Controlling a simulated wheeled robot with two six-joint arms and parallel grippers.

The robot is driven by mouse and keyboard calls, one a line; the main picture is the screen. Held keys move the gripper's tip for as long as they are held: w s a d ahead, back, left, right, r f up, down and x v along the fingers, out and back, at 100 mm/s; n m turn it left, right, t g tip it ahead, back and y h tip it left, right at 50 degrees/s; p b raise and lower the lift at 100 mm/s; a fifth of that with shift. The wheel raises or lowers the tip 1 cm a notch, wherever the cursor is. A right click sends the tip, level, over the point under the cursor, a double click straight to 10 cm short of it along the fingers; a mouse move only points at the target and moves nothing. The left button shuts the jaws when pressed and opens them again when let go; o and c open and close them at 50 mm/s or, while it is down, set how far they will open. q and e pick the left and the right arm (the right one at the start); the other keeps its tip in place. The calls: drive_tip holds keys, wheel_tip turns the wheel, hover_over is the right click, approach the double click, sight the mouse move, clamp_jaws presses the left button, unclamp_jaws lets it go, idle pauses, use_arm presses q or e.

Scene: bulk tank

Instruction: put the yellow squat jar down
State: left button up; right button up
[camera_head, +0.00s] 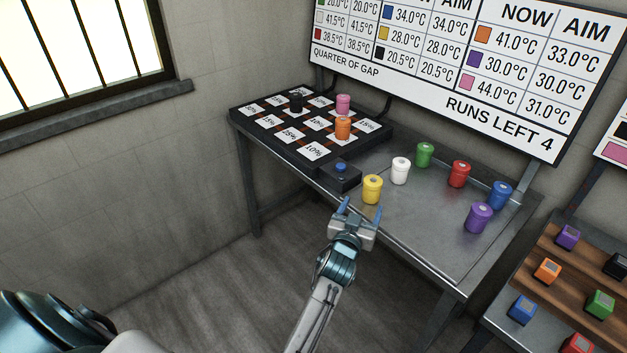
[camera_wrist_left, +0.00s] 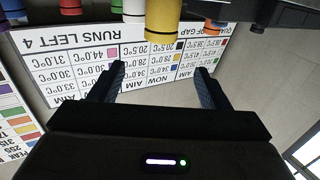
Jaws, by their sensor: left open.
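The yellow squat jar (camera_head: 372,189) stands upright on the steel table (camera_head: 437,250), near its front edge and just right of the small black box with the blue button. It also shows at the top of the left wrist view (camera_wrist_left: 163,22), which is upside down. My left gripper (camera_head: 361,207) is open and empty, just in front of the jar at the table's front edge. In the left wrist view its two fingers (camera_wrist_left: 157,85) are apart, with no jar held between them. My right gripper is not in view.
White (camera_head: 400,171), green (camera_head: 425,155), red (camera_head: 459,174), blue (camera_head: 499,195) and purple (camera_head: 478,218) jars stand to the right. A black tile panel (camera_head: 240,121) holds black, pink and orange jars. The button box (camera_head: 340,176) is close by. The table's front right is clear.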

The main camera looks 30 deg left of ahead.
use_arm(q)
drive_tip(key=s+a+f+m+g, duration=0.1)
drive_tip(key=s+a+f+g, duration=0.15)
drive_tip(key=s+f, duration=0.95)
drive_tip(key=s+a+f+g+h, duration=0.15)
drive_tip(key=s+f+g, duration=0.35)
drive_tip(key=f, duration=1.2)
drive_tip(key=s+a+f+m+g, duration=0.1)
drive_tip(key=s+a+f+g, duration=0.2)
drive_tip(key=s+f, duration=0.95)
drive_tip(key=s+a+f+g, duration=0.2)
drive_tip(key=s+f, duration=0.6)
drive_tip(key=s, duration=0.6)
drive_tip(key=s+a+f+g, duration=0.3)
drive_tip(key=s+f, duration=0.6)
drive_tip(key=s, duration=0.5)
drive_tip(key=shift+f+g, duration=0.2)
drive_tip(key=shift+g, duration=0.55)
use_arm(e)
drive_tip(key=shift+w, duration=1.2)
use_arm(q)
drive_tip(key=shift+w, duration=0.1)
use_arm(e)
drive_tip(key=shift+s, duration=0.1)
